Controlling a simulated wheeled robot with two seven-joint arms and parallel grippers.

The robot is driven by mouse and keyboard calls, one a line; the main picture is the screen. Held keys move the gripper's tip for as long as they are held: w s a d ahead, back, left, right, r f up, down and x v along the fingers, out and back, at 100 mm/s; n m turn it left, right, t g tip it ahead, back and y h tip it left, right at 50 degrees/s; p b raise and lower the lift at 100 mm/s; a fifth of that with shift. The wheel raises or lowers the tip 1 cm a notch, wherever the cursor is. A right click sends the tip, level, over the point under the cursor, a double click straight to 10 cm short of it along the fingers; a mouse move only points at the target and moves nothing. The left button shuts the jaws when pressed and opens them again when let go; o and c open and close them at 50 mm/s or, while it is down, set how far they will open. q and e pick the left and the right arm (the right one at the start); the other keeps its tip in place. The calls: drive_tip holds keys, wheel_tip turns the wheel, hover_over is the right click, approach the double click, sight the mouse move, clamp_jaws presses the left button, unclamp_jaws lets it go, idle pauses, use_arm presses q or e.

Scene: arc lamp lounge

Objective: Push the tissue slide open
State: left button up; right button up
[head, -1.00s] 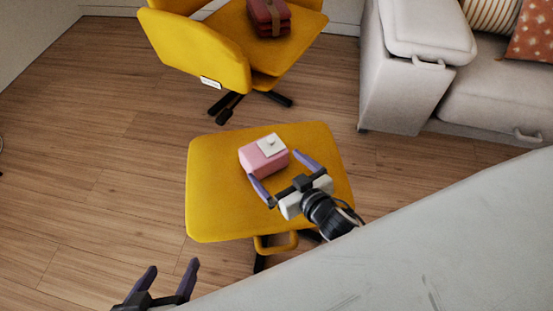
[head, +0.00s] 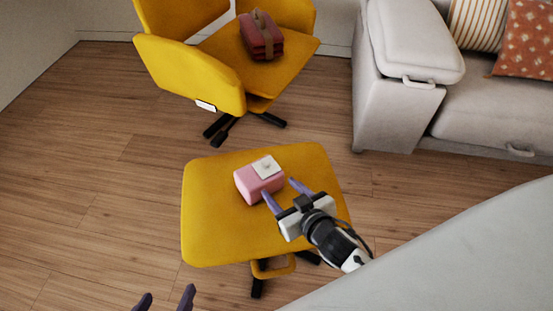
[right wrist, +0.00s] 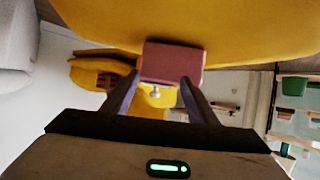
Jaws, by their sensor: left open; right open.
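The tissue box (head: 252,187) is pink and sits on the yellow seat in the head view. A white slide (head: 267,163) with a small knob lies on its top. My right gripper (head: 281,188) is open, with its fingertips close to the box's near right side; I cannot tell whether they touch. In the right wrist view the box (right wrist: 178,60) shows just beyond the two fingers, with a pale knob (right wrist: 155,92) at its edge. My left gripper (head: 165,298) is open and empty at the bottom edge of the head view, mostly cut off.
The yellow seat (head: 205,225) has bare room left of the box. A yellow chair (head: 190,72) holding a dark red strapped bundle (head: 262,38) stands behind it. A grey sofa (head: 400,110) is at the right. A pale surface (head: 450,265) fills the lower right.

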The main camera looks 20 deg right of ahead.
drive_tip(key=s+d+g, duration=0.1)
drive_tip(key=s, duration=0.1)
drive_tip(key=s+d+g+h, duration=0.1)
drive_tip(key=s, duration=0.2)
drive_tip(key=s+d+r+g, duration=0.1)
drive_tip(key=s+g, duration=0.1)
drive_tip(key=shift+s+d+r+m+h, duration=0.1)
drive_tip(key=shift+s+d+m+h, duration=0.1)
drive_tip(key=shift+d+m+h, duration=0.15)
clamp_jaws()
drive_tip(key=s+a+r+n+g+y, duration=0.2)
drive_tip(key=s+a+g, duration=0.1)
drive_tip(key=s, duration=0.7)
drive_tip(key=w+a+f+t+y, duration=0.1)
drive_tip(key=w+a+t+y, duration=0.1)
drive_tip(key=a, duration=0.5)
drive_tip(key=shift+w+f+t, duration=0.3)
drive_tip(key=shift+w+t, duration=0.1)
drive_tip(key=shift+t, duration=0.3)
use_arm(q)
drive_tip(key=shift+c, duration=0.4)
use_arm(e)
drive_tip(key=shift+m+y, duration=0.25)
